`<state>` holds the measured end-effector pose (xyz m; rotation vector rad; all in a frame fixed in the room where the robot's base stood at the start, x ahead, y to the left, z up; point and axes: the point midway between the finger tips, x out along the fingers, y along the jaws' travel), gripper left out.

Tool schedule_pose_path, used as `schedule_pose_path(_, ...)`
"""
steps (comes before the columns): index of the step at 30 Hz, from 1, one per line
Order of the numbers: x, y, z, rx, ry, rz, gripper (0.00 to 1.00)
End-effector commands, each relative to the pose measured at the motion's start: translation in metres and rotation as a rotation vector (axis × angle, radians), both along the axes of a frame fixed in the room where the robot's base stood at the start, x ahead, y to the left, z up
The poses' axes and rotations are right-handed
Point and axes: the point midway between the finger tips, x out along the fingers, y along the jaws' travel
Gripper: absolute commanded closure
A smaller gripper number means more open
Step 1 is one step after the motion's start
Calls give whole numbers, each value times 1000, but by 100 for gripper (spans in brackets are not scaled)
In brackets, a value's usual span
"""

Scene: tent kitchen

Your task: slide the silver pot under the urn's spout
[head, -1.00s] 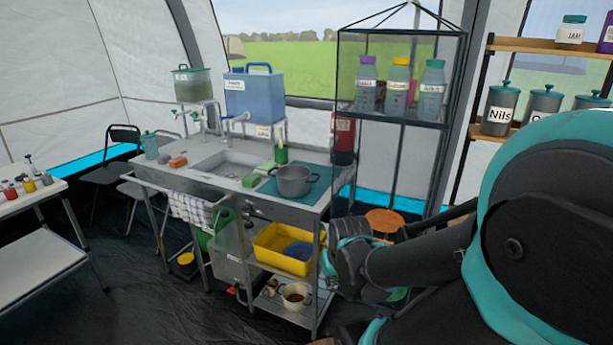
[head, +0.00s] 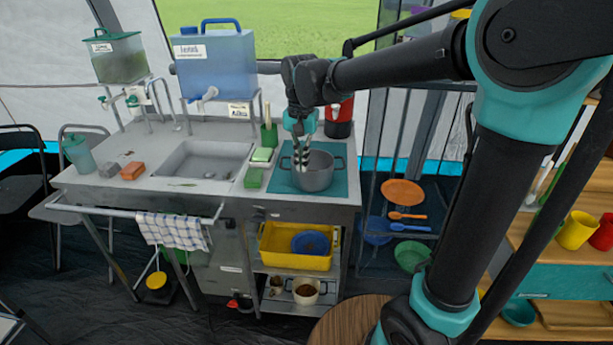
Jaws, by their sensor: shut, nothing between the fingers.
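The silver pot (head: 318,180) stands upright on a teal mat (head: 282,181) at the right end of the sink counter, with a handle on each side. My gripper (head: 300,167) points down at the pot's left part, its striped fingers shut and empty. They overlap the pot's rim; I cannot tell whether they are inside it or touching it. A red vessel with a dark base (head: 339,118), perhaps the urn, stands behind the mat; its spout is not discernible. A blue water tank (head: 216,68) with a white tap (head: 209,94) stands on a rack left of my gripper.
A sink basin (head: 204,160) lies left of the mat. Green sponges (head: 253,178) and a green brush holder (head: 269,135) stand close to the mat's left side. A green tank (head: 117,60) is at the far left.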

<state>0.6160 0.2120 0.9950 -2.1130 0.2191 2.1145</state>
Motion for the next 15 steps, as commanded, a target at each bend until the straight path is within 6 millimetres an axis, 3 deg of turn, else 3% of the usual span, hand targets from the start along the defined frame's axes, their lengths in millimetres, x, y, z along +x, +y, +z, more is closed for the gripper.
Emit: schedule_pose_path(15, 0, 0, -89, 1, 0, 0, 100)
